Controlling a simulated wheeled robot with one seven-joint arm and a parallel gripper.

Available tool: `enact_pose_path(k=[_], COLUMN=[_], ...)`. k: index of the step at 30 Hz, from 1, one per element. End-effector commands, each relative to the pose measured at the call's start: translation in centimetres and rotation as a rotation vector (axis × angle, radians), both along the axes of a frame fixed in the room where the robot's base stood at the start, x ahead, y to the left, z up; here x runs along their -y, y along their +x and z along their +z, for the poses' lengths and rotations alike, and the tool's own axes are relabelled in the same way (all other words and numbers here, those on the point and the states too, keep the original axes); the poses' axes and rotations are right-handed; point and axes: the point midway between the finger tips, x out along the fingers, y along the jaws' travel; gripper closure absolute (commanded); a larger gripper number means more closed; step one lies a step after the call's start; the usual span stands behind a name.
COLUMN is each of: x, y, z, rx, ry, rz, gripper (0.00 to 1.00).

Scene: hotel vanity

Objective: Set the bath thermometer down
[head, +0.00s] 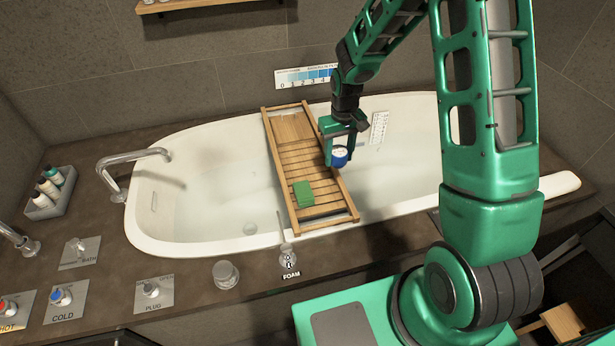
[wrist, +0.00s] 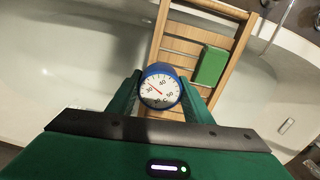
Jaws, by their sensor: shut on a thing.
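The bath thermometer (wrist: 160,90) is a blue round dial with a white face and a red needle. In the wrist view it sits between the two fingers of my gripper (wrist: 158,97), which is shut on it. In the head view the thermometer (head: 339,157) hangs at the end of my gripper (head: 337,150), just right of the wooden bath tray (head: 335,218). It looks held above the tub; its height over the tray or water is hard to tell.
The tray spans the white bathtub (head: 160,240) and carries a green block (head: 303,194), also in the wrist view (wrist: 210,66). Its slats beside the block are bare. A chrome tap (head: 135,160) stands at the left, with bottles in a caddy (head: 50,192) beyond.

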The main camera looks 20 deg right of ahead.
Motion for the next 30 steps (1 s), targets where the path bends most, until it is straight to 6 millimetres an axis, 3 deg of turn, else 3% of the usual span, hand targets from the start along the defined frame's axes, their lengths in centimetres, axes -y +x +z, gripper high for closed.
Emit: enact_pose_path(k=[9,14,19,30], x=[-11.6,-14.9,-14.0,-6.9], y=[-2.4,-3.6,-3.7,-2.8], z=[0.5,0.7,-0.2,-4.5], rx=[0.0,0.001,0.0,-0.001], ry=[0.0,-0.002,-0.003,-0.002], rz=[0.581,0.762,0.802,0.8], gripper=[0.82,0.82,0.82,0.82])
